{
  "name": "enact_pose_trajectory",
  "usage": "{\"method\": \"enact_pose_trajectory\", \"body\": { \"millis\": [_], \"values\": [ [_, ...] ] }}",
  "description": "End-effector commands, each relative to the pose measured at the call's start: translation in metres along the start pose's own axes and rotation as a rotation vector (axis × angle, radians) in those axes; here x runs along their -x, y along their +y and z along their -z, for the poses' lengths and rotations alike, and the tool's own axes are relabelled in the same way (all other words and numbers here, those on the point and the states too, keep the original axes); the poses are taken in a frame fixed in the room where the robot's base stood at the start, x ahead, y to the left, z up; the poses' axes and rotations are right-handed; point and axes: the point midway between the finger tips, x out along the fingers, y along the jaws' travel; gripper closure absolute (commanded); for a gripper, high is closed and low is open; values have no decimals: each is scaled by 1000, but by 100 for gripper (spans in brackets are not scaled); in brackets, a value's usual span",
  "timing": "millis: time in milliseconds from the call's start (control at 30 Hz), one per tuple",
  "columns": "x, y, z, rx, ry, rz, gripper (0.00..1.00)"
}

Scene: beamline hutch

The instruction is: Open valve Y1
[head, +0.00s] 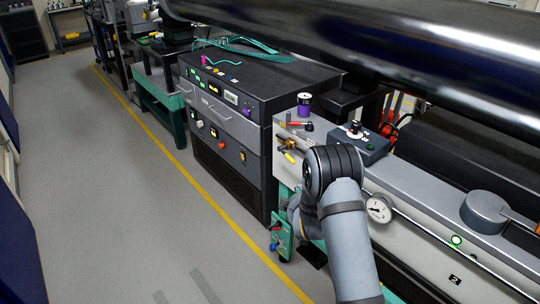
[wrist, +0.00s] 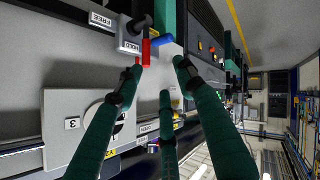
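In the wrist view my gripper (wrist: 158,78) shows three dark green fingers, spread apart with nothing between them. A red lever (wrist: 146,51) and a blue lever (wrist: 162,40) lie just beyond the fingertips, close to a grey panel; I see no contact. No Y1 label is readable, so I cannot tell which part is valve Y1. In the head view a small brass valve (head: 284,144) and a yellow handle (head: 289,157) are on the bench's left end. A teal plate (head: 282,236) with red and blue handles is lower down. My arm hides my fingers there.
In the wrist view a grey block (wrist: 131,40) carries FREE and HELD labels near the levers. A plate marked 3 (wrist: 72,125) is at left. In the head view a gauge (head: 379,208) is right of my arm.

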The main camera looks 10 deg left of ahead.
Motion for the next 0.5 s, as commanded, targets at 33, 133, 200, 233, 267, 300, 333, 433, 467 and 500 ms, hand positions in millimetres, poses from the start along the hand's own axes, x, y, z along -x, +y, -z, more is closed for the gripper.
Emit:
{"method": "enact_pose_trajectory", "body": {
  "millis": [33, 133, 200, 233, 267, 300, 333, 433, 467, 500],
  "values": [
    [-3, 9, 12, 28, 41, -43, 62],
    [0, 38, 40, 88, 124, -143, 62],
    [4, 51, 53, 130, 166, -196, 62],
    [6, 55, 58, 149, 183, -213, 62],
    [7, 58, 63, 167, 197, -228, 62],
    [9, 61, 69, 188, 215, -244, 62],
    [10, 63, 73, 201, 226, -252, 62],
    [8, 66, 79, 230, 241, -264, 62],
    [6, 66, 80, 231, 240, -264, 62],
    [2, 67, 81, 230, 240, -264, 62]
  ]
}}
